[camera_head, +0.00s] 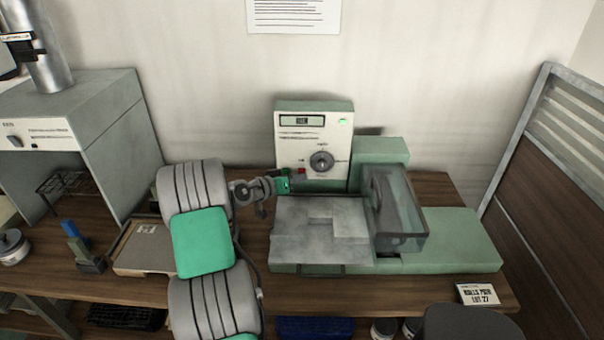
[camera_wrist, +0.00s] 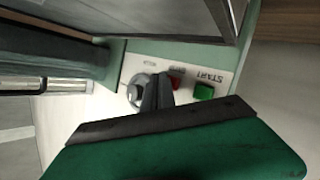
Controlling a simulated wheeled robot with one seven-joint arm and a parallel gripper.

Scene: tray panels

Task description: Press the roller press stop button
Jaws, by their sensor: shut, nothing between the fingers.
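The roller press (camera_head: 440,240) stands on the bench with an upright pale control panel (camera_head: 313,140). Its red button, at the panel's lower left, shows just beyond my gripper (camera_head: 289,180) in the head view. In the wrist view the red button (camera_wrist: 175,83) is partly hidden by the dark fingers of my gripper (camera_wrist: 160,78). A green button (camera_wrist: 203,91) marked START sits beside the red one. A round knob (camera_wrist: 136,91) is on the red button's other side. My gripper is shut and empty, close to the red button; I cannot tell whether it touches it.
A clear guard (camera_head: 405,215) covers the rollers, and a flat metal table (camera_head: 300,240) lies left of it. A grey-green cabinet (camera_head: 90,110) stands at the left. A shallow tray (camera_head: 140,262) and a blue-topped item (camera_head: 75,235) lie on the bench. A partition (camera_head: 560,170) bounds the right.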

